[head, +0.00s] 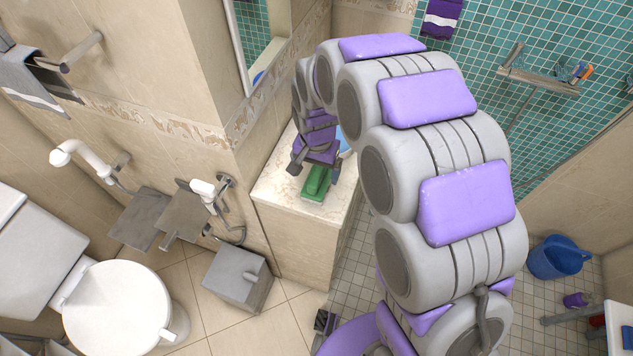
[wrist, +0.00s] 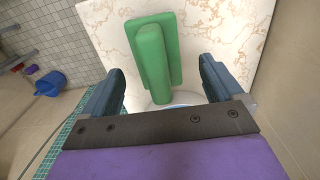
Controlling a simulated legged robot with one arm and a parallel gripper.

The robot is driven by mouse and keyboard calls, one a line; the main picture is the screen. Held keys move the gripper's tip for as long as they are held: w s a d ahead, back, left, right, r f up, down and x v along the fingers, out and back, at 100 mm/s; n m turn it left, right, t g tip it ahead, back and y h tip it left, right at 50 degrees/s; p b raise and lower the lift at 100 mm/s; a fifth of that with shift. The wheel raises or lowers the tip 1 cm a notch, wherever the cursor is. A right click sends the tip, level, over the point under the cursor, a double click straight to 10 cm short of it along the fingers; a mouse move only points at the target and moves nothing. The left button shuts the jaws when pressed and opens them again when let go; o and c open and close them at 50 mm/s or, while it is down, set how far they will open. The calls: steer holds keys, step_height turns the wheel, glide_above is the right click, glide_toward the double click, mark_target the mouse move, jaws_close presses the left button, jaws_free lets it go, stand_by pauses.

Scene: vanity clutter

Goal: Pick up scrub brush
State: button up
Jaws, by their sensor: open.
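A green scrub brush (head: 316,183) lies on the marble-topped ledge (head: 283,190) in the head view. It also shows in the wrist view (wrist: 152,62), as a flat green block with a long raised handle pointing toward my gripper. My gripper (head: 316,168) is over the ledge, right by the brush. In the wrist view my gripper (wrist: 162,68) is open, with one dark finger on each side of the brush handle. Clear gaps show between the fingers and the handle, so nothing is held. I cannot tell the exact height of the fingers above the ledge.
A blue and white object (head: 345,143) sits on the ledge behind my gripper, mostly hidden. The wall and mirror (head: 262,45) rise close to the ledge.

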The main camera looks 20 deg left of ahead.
mark_target(317, 172)
step_height(317, 172, down, 4)
steer(key=shift+s+d+r+b, duration=0.1)
steer(key=shift+r+b, duration=0.05)
steer(key=shift+b, duration=0.3)
steer(key=shift+c, duration=0.2)
steer(key=c, duration=1.2)
steer(key=shift+r, duration=0.1)
steer(key=shift+r+p, duration=0.7)
steer(key=shift+r, duration=1.05)
steer(key=shift+s+d+r, duration=0.15)
steer(key=shift+s, duration=0.05)
steer(key=s+d+p, duration=0.1)
steer(key=s+d, duration=0.2)
steer(key=s, duration=0.1)
steer(key=s+d, duration=0.3)
steer(key=s, duration=0.1)
steer(key=s+d+r+p, duration=0.1)
steer(key=s+d, duration=0.2)
steer(key=s, duration=0.1)
steer(key=shift+s+d+p, duration=0.1)
steer(key=shift+d+p, duration=0.25)
